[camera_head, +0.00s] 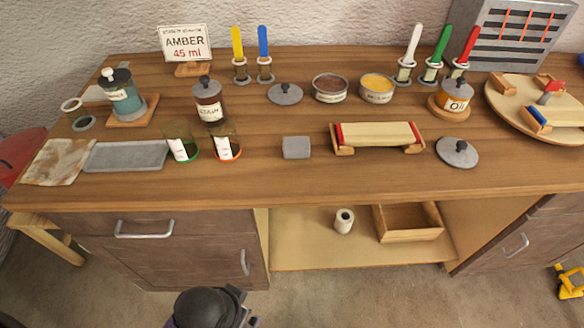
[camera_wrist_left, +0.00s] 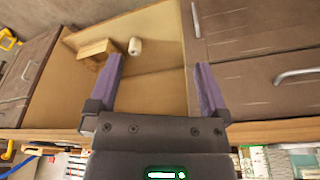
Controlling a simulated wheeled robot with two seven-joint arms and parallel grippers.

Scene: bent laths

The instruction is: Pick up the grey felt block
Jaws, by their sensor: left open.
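The grey felt block (camera_head: 296,147) lies on the wooden table in the middle, left of the pale lath held in a wooden cradle. Nothing touches it. My left gripper (camera_wrist_left: 158,62) is open and empty in the left wrist view, its two purple fingers spread apart toward the open shelf bay under the table. The block cannot be made out in that view. In the head view a dark part of my arm shows at the bottom edge, below and in front of the table, well away from the block. My right gripper is not in view.
Near the block stand an orange-rimmed glass (camera_head: 227,148), the cradle with the lath (camera_head: 377,136), a grey knobbed lid (camera_head: 285,93) and an open tin (camera_head: 330,88). The table's front is clear. A grey tray (camera_head: 125,156) lies left; a wooden box (camera_head: 408,222) sits on the shelf below.

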